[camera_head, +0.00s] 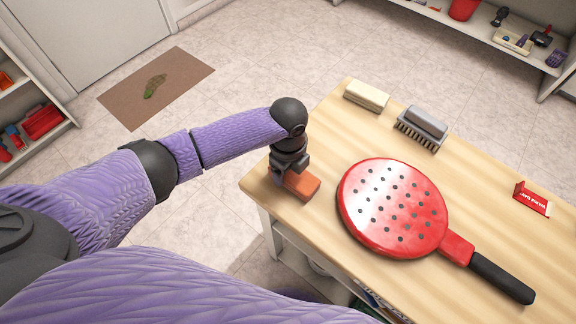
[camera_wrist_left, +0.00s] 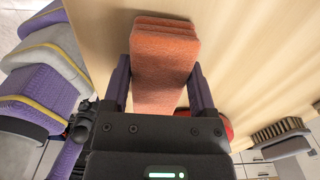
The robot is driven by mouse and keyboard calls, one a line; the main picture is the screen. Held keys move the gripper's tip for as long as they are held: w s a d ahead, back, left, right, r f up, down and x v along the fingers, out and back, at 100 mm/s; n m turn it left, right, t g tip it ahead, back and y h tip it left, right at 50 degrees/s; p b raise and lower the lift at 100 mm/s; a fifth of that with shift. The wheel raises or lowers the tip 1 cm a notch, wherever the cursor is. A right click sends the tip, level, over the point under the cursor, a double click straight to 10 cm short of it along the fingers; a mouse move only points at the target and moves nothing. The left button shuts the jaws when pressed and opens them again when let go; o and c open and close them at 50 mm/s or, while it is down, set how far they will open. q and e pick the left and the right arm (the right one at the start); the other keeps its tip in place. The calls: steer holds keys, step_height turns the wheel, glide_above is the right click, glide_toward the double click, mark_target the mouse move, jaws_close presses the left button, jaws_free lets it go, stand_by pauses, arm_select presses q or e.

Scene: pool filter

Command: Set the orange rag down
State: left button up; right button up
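The orange rag (camera_head: 303,186) is a folded block at the near left corner of the wooden table (camera_head: 330,255). My left gripper (camera_head: 284,176) points down at it from the left. In the left wrist view the rag (camera_wrist_left: 164,55) lies between the two fingers of my left gripper (camera_wrist_left: 161,78), its sides against both of them. The rag sticks out past the fingertips. It appears to be at the tabletop, but I cannot tell whether its underside touches the wood. My right gripper is not in view.
A red perforated paddle (camera_head: 390,205) with a black handle lies just right of the rag. A pale block (camera_head: 367,95), a grey brush (camera_head: 422,128) and a red packet (camera_head: 532,199) are farther back. A brown mat (camera_head: 158,88) lies on the floor.

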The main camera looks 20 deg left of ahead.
arm_select(q)
steer(key=o, duration=0.3)
steer(key=shift+r, duration=0.1)
step_height(320, 180, up, 12)
steer(key=p, duration=0.5)
steer(key=shift+r, duration=0.1)
